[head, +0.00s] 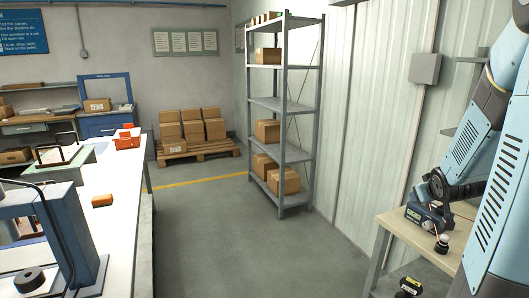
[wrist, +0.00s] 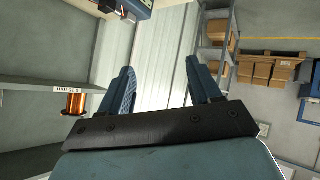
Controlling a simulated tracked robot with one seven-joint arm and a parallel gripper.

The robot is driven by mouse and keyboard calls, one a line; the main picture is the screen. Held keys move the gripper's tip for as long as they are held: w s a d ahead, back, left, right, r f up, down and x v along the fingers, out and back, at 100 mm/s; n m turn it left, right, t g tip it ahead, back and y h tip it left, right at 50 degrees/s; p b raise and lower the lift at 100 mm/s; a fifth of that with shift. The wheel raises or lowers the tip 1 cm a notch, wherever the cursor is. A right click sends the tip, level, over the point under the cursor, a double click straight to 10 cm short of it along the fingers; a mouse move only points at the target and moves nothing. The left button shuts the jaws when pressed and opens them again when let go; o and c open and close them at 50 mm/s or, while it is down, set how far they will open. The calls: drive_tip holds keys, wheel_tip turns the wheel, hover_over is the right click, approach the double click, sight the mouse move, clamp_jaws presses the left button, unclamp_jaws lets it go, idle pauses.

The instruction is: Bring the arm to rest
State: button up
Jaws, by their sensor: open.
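My arm rises along the right edge of the head view. My gripper is not clearly visible there. In the wrist view my gripper (wrist: 165,82) has its two blue fingers spread wide apart, with nothing between them. Past the fingers I see the pale ribbed wall (wrist: 163,65) at a distance. The fingers touch nothing that I can see.
A copper wire spool (wrist: 75,103) sits on a labelled shelf (wrist: 40,86) left of my gripper. A workbench (head: 415,230) stands below my arm. A grey rack (head: 283,104) holds boxes. A white-topped bench (head: 112,200) is at left. The floor (head: 235,235) between is clear.

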drive_tip(key=s+a+r+g+y, duration=0.2)
drive_tip(key=s+a+r, duration=0.3)
drive_tip(key=s+a, duration=0.6)
drive_tip(key=s+a+r+g+y, duration=0.2)
drive_tip(key=s+a+r, duration=0.4)
drive_tip(key=s+a, duration=0.5)
drive_tip(key=shift+a+r, duration=0.25)
drive_tip(key=shift+a, duration=0.9)
drive_tip(key=shift+c, duration=0.4)
